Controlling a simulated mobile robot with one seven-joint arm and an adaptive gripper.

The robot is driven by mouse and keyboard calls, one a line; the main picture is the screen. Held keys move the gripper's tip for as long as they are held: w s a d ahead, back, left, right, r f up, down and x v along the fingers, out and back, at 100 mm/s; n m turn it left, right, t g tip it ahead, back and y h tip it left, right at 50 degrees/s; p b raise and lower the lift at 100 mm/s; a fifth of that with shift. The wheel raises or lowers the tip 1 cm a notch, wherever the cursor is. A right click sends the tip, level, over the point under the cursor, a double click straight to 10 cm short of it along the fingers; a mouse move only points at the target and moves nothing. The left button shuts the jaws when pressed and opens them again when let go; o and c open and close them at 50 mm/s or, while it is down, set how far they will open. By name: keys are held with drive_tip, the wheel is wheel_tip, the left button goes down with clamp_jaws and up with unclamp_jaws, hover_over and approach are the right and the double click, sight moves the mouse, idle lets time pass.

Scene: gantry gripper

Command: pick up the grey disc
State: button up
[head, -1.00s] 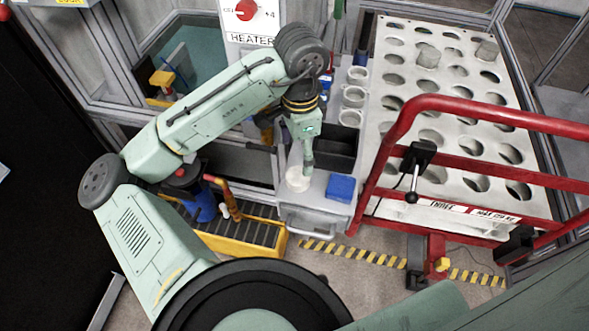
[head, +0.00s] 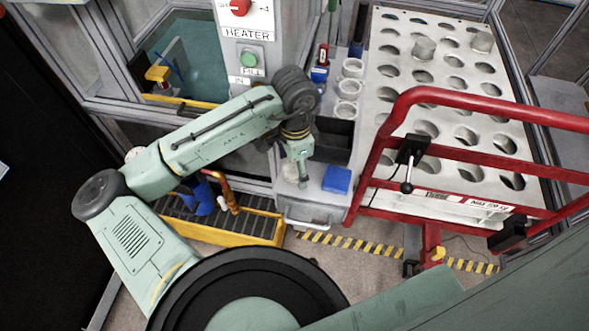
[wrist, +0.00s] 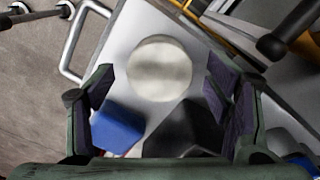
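The grey disc (wrist: 160,68) looks pale and round in the wrist view, lying on a light grey surface between and a little beyond my fingertips. In the head view, the disc (head: 290,170) is partly hidden by my gripper (head: 303,184), which points down over it at the front of the grey bench. My gripper (wrist: 160,88) is open, its dark-padded fingers on either side and wider apart than the disc. I cannot tell the height left between fingertips and disc.
A blue block (head: 337,179) sits close to the right of the disc. A dark bin (head: 331,138) and white cups (head: 347,88) stand behind. A red rail (head: 455,103) and a plate with holes (head: 455,62) are to the right.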

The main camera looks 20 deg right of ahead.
sight(295, 168)
drive_tip(key=c, duration=1.1)
drive_tip(key=shift+r, duration=0.15)
drive_tip(key=shift+r, duration=0.55)
wheel_tip(295, 168, up, 2)
drive_tip(key=shift+r+b, duration=0.15)
drive_tip(key=shift+b, duration=0.3)
drive_tip(key=shift+s+a+r+b, duration=0.25)
drive_tip(key=shift+s+a+b, duration=1.65)
drive_tip(key=shift+b, duration=0.3)
drive_tip(key=shift+s+a+r+b, duration=0.2)
drive_tip(key=shift+s+a+b, duration=1.55)
drive_tip(key=shift+s+b, duration=0.4)
drive_tip(key=shift+s+a+r+b, duration=0.25)
drive_tip(key=shift+s+a+b, duration=1.6)
drive_tip(key=shift+b, duration=0.4)
